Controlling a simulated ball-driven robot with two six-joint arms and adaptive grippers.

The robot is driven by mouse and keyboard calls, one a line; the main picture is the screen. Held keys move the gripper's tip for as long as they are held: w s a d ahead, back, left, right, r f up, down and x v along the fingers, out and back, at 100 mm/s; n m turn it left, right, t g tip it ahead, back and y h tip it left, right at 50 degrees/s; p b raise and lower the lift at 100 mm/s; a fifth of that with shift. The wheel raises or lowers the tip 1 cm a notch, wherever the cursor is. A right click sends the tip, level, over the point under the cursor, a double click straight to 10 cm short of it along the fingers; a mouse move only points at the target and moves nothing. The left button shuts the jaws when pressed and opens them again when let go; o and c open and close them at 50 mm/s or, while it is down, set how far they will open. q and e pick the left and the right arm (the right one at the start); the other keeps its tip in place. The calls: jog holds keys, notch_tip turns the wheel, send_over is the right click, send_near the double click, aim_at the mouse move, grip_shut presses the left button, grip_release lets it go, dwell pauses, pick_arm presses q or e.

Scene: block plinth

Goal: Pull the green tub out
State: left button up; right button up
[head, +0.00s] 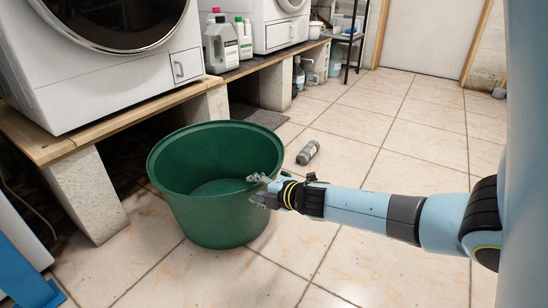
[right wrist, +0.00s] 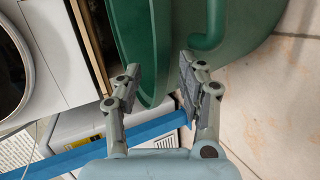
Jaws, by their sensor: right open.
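The green tub (head: 215,222) stands upright and empty on the tiled floor, beside the block plinth and partly out in front of it. My right gripper (head: 256,187) reaches in from the right and is at the tub's right side, near the rim. In the right wrist view its two fingers (right wrist: 160,80) are apart, and the edge of the green tub (right wrist: 140,30) shows between and beyond them. I cannot tell whether the fingers touch the tub. My left gripper is not in view.
The plinth has a wooden top (head: 110,122) on pale blocks (head: 92,197) and carries washing machines (head: 110,65) and bottles (head: 221,45). A small grey canister (head: 308,152) lies on the floor beyond the tub. A blue item (head: 25,265) is at lower left.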

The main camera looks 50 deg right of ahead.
jog(key=s, duration=1.2)
jog(key=shift+a, duration=0.2)
